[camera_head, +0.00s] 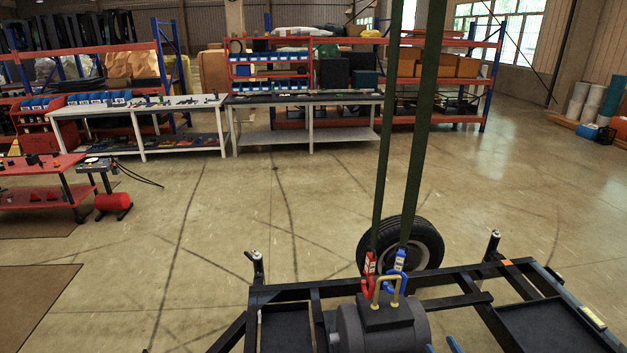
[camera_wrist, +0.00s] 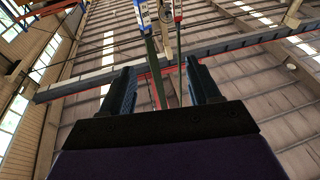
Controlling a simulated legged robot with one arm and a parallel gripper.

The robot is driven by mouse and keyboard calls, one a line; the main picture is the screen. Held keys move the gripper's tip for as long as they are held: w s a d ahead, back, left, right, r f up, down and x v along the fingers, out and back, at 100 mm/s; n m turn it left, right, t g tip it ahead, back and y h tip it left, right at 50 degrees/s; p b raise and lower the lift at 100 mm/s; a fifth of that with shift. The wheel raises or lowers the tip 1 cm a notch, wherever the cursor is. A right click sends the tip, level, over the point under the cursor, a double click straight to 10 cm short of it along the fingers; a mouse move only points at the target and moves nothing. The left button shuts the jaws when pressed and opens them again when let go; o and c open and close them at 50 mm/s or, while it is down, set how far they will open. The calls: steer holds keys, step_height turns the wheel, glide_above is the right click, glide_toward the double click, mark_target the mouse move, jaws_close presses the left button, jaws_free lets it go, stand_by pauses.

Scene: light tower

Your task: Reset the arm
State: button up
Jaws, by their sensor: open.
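My gripper (camera_wrist: 163,82) shows in the wrist view with its two dark fingers wide apart. I see nothing held between them. The wrist camera looks up toward the roof. Two straps with a blue hook (camera_wrist: 141,14) and a red hook (camera_wrist: 177,12) run behind the gap between the fingers.
A black trailer frame (camera_head: 460,299) with a tyre (camera_head: 424,246) and short posts surrounds the grey unit. Green straps (camera_head: 425,100) hang from above. Workbenches (camera_head: 185,104) and shelves stand at the back, a red table (camera_head: 40,167) at left. Open concrete floor lies between.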

steer(key=w+d+r+n+g+h, duration=0.1)
steer(key=w+r+n+g+h, duration=0.2)
steer(key=w+g, duration=0.45)
steer(key=s+a+r+m+g+h, duration=0.3)
steer(key=s+r+g+h, duration=0.25)
steer(key=s+r, duration=0.35)
steer(key=s+a+r+m+g+y, duration=0.1)
steer(key=s+a+r+g, duration=0.2)
steer(key=s+a, duration=0.4)
steer(key=s+a+r+m+g+y, duration=0.1)
steer(key=s+a+r, duration=0.3)
steer(key=s+a, duration=0.4)
steer(key=s+a+r+m+g+y, duration=0.1)
steer(key=s+a+r+g, duration=0.3)
steer(key=s, duration=1.2)
steer(key=a, duration=0.4)
steer(key=shift+s+g, duration=0.2)
steer(key=shift+g, duration=0.1)
